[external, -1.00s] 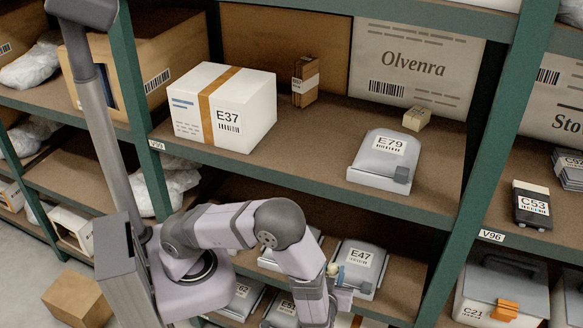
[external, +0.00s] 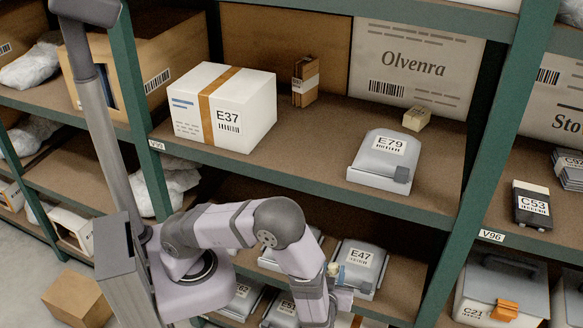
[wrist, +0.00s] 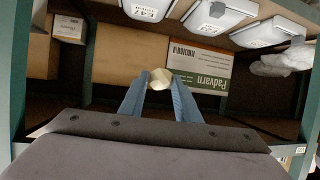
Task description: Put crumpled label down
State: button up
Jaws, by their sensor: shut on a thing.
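The crumpled label (wrist: 159,79) is a small cream, angular wad. My gripper (wrist: 158,84) is shut on it, with the wad between the tips of its two blue-grey fingers. In the external view the label (external: 333,269) shows as a small pale bit at my gripper (external: 338,275), low in front of the lower shelf and just left of the grey case marked E47 (external: 358,262). My wrist partly hides the gripper there. I cannot tell whether the label touches anything else.
In the wrist view, several grey cases (wrist: 216,17) line the top, and a Padvarn carton (wrist: 198,67) lies beyond the fingers. The green rack edge (external: 310,192) of the upper shelf runs above my forearm.

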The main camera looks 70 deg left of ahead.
notch_tip(320, 180, up, 39)
send_over(344, 127)
notch_tip(344, 127, down, 4)
jog(key=shift+a+f+n+g+y, duration=0.1)
jog(key=shift+f+n+g+y, duration=0.2)
jog(key=shift+f+n+g, duration=0.15)
jog(key=shift+s+f+p, duration=0.1)
jog(key=shift+f+p, duration=0.8)
jog(key=shift+f, duration=3.95)
